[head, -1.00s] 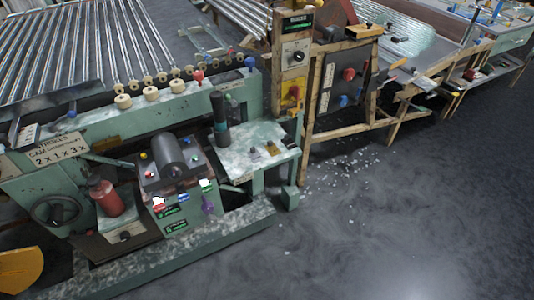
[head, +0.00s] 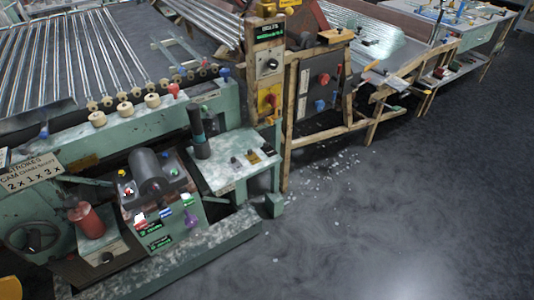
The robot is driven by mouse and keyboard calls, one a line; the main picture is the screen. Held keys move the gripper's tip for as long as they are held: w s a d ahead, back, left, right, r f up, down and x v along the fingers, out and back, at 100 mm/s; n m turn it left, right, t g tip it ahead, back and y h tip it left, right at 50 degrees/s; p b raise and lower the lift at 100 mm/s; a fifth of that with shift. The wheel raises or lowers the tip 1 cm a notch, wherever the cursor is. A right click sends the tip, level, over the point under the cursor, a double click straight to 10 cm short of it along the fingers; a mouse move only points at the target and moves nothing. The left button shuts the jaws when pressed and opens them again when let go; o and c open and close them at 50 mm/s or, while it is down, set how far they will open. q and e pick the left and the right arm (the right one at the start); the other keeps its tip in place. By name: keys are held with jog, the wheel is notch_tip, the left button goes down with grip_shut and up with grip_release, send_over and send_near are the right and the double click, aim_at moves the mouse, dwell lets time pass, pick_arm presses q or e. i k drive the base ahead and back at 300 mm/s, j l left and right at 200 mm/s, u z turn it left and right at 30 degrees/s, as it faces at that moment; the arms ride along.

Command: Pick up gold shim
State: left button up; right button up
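A small gold piece that looks like the gold shim (head: 253,157) lies on the pale, worn top of a small green side table (head: 222,178). Small dark and grey pieces lie close on both sides of it; they are too small to make out clearly. Neither of my grippers is in view, and nothing covers the gold piece.
A green machine with a grey cylinder (head: 152,172), a red bottle (head: 87,220) and a dark upright cylinder (head: 199,135) stands left of the gold piece. A wooden post with a control panel (head: 268,65) rises behind. Pale fragments (head: 335,170) litter the otherwise open floor at right.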

aim_at(251, 156)
jog(key=u, duration=0.35)
jog(key=i+l+u, duration=0.15)
jog(key=l+u, duration=0.2)
jog(key=i+l+u, duration=0.1)
jog(key=l+u, duration=0.25)
jog(key=i+l+u, duration=0.1)
jog(key=l+u, duration=0.2)
